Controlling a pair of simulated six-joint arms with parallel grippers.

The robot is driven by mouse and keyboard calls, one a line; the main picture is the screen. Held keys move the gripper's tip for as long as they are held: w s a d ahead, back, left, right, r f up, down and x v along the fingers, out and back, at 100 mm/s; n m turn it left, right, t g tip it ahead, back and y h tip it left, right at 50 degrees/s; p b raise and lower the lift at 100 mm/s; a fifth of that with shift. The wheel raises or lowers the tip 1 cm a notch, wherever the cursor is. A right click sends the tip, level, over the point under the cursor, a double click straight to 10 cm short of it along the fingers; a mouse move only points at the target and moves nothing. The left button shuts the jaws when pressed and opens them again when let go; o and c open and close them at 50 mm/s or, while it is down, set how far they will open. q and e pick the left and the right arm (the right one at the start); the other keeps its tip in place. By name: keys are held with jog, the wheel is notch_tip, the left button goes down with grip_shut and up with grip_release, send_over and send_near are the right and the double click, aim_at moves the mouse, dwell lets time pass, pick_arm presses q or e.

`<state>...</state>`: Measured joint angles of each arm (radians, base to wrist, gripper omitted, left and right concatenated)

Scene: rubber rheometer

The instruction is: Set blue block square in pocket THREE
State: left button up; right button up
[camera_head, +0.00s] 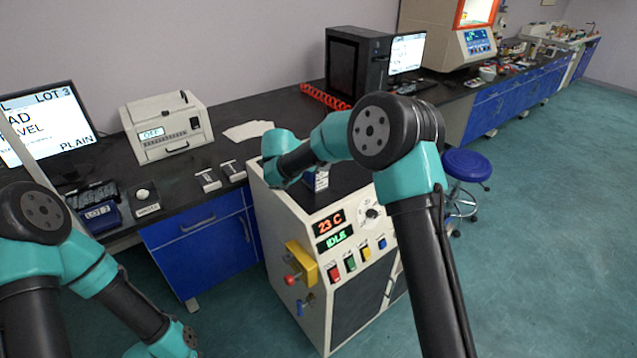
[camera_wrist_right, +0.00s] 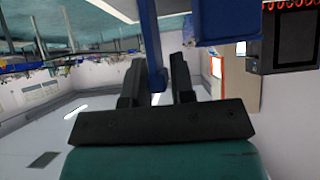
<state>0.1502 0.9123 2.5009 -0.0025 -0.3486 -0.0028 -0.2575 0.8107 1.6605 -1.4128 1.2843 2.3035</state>
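In the head view, a small blue item with a pale label (camera_head: 320,179) shows on the dark machine top, mostly hidden behind my right arm; I cannot tell whether it is the block or its holder. My right gripper's fingers are hidden in the head view. In the right wrist view, the right gripper (camera_wrist_right: 157,82) has its two dark fingers apart. A blue upright piece (camera_wrist_right: 151,45) shows between or beyond them, with a larger blue part (camera_wrist_right: 225,22) above. Contact is not clear. No pocket marked THREE is readable. My left gripper is outside the head view.
The white rheometer cabinet (camera_head: 293,229) reads 23 C and IDLE. A blue box marked LOT 3 (camera_head: 98,215), a pale printer-like unit (camera_head: 168,131) and a monitor (camera_head: 45,130) stand on the black bench at left. A blue stool (camera_head: 466,165) is at right.

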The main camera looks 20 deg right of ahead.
grip_shut()
jog(key=shift+r, duration=0.2)
jog(key=shift+r, duration=1.4)
jog(key=shift+s+r, duration=0.25)
jog(key=shift+r, duration=0.05)
jog(key=s+a+r, duration=0.1)
jog(key=s+a, duration=0.3)
jog(key=s, duration=1.1)
jog(key=shift+a+r, duration=0.15)
jog(key=shift+a, duration=0.05)
